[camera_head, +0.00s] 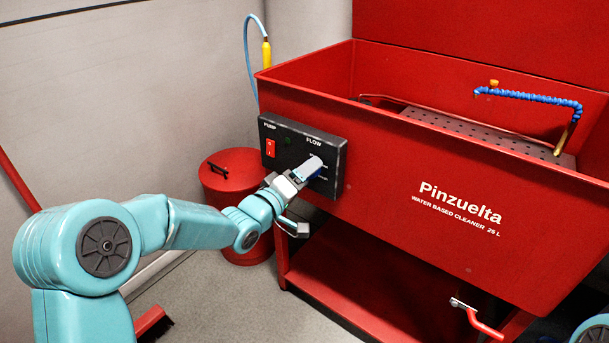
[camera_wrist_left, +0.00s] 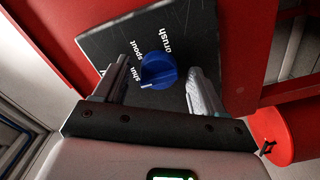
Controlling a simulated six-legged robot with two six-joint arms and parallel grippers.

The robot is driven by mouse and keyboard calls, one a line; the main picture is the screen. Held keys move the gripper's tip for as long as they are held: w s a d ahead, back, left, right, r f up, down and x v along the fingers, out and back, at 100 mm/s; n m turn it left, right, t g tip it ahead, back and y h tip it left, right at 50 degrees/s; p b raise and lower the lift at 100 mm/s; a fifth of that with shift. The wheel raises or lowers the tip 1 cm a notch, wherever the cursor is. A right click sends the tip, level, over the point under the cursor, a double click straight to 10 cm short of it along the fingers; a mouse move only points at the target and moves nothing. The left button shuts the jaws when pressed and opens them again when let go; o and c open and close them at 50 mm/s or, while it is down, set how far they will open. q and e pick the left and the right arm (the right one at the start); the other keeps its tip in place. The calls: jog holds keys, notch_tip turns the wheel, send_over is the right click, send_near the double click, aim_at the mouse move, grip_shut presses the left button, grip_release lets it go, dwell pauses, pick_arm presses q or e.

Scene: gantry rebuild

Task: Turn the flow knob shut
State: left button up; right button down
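The flow knob (camera_wrist_left: 158,70) is round and blue and sits on the black control panel (camera_wrist_left: 100,45). In the wrist view, labels reading brush, spout and shut surround it. A small white mark shows at its lower left edge, on the side of the shut label; I cannot tell its exact setting. My left gripper (camera_wrist_left: 160,76) is open, with one finger on each side of the knob and a gap at both. In the head view, the left gripper (camera_head: 304,196) is at the panel (camera_head: 335,150) and mostly covers the knob. My right gripper is out of view.
The panel is on the front of a red parts washer (camera_head: 400,215), with a red pump switch (camera_head: 270,148) left of the knob. A red lidded bin (camera_head: 222,180) stands below left. A red lever (camera_head: 485,325) sticks out at the lower right.

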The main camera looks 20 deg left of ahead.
pick_arm(q)
jog(key=shift+s, duration=0.1)
jog(key=p+v, duration=0.2)
jog(key=v, duration=1.4)
jog(key=shift+s, duration=0.1)
